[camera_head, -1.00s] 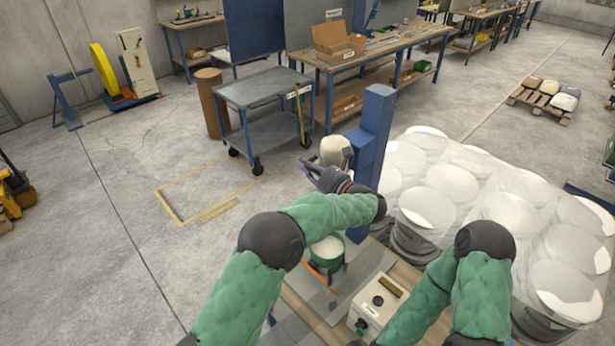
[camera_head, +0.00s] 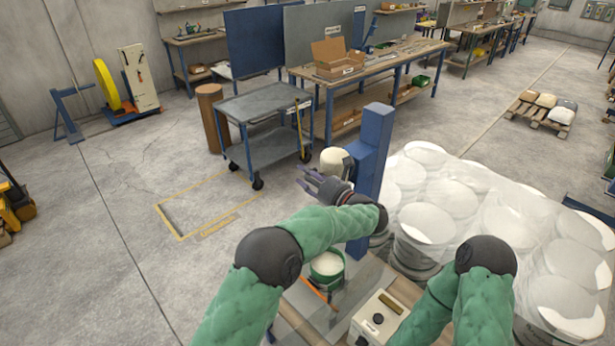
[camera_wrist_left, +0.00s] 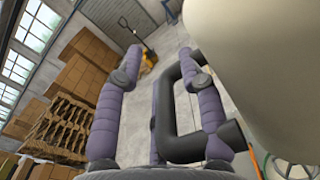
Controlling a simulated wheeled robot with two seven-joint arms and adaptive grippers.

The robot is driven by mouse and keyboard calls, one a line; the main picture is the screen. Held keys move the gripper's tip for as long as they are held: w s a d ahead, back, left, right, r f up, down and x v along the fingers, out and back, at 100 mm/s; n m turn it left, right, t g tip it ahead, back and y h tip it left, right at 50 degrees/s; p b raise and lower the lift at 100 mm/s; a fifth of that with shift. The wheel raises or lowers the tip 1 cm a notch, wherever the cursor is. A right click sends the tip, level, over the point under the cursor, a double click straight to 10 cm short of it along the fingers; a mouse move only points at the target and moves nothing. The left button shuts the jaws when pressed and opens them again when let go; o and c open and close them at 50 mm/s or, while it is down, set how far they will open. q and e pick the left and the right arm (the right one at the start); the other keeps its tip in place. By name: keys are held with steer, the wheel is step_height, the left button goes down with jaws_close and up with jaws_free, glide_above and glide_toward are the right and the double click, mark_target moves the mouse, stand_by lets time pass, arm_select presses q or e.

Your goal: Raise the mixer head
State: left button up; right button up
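The mixer has a blue column (camera_head: 370,150) with a cream rounded head (camera_head: 336,162) on its left side. The head stands above a green pail (camera_head: 327,264) with pale contents. My left gripper (camera_head: 312,184) is just below and in front of the head. In the left wrist view, the head's cream body (camera_wrist_left: 265,60) fills the right side. A black U-shaped handle (camera_wrist_left: 172,105) passes between my left gripper's spread purple fingers (camera_wrist_left: 160,85), nearer the right ones. The fingers do not look closed on it. My right gripper is out of view.
A control box (camera_head: 378,318) with a black knob sits right of the pail. Wrapped white buckets (camera_head: 480,220) stand close on the right. A grey cart (camera_head: 262,105) and a workbench (camera_head: 375,65) are behind.

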arm_select(q)
steer(key=shift+f, duration=0.1)
steer(key=v, duration=1.2)
